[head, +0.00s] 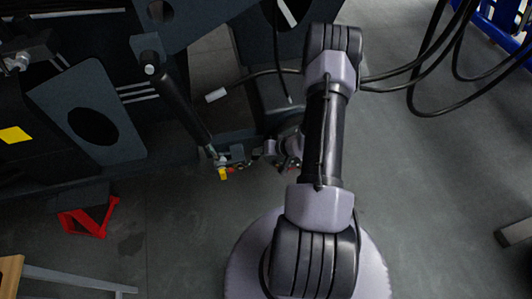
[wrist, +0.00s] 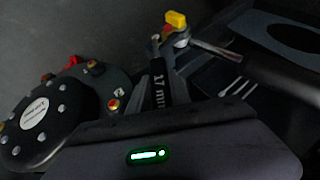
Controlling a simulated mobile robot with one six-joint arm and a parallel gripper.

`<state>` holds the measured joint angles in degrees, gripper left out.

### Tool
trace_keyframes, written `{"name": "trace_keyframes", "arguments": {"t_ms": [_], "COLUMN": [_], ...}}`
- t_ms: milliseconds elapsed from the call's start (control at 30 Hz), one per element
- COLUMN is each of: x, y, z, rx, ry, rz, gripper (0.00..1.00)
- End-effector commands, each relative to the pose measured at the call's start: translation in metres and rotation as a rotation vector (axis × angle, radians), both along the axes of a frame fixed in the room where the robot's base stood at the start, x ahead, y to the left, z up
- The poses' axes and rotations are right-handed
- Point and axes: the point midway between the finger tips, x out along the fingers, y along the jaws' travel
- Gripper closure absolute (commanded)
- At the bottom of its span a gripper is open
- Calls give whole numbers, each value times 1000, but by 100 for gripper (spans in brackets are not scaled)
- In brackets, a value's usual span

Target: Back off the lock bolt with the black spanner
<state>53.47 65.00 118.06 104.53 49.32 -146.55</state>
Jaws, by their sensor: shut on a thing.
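My gripper (wrist: 160,88) is shut on the black spanner (wrist: 157,80), which has "17 mm" in white on its shaft. The spanner points away from my gripper towards a small metal fitting (wrist: 178,38) with a yellow part (wrist: 176,19) on top. The spanner's far end is close to this fitting; I cannot tell whether it is seated on a bolt. The lock bolt cannot be clearly made out. In the head view, the yellow part (head: 223,173) shows at the lower end of a black cylinder, left of my arm. My gripper there is small and partly hidden by the arm.
The black cylinder (head: 180,95) with its metal rod runs down to the fitting; it also shows in the wrist view (wrist: 285,76). Dark chassis plates (head: 85,115) stand at left. A red bracket (head: 90,218) lies lower left.

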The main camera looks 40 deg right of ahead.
Motion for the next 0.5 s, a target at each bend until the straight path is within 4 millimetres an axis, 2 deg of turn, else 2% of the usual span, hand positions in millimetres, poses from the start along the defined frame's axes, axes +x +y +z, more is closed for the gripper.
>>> {"name": "trace_keyframes", "arguments": {"t_ms": [500], "x": [5], "y": [7], "z": [4], "rx": [-51], "ry": [29], "rz": [1], "gripper": [100]}}
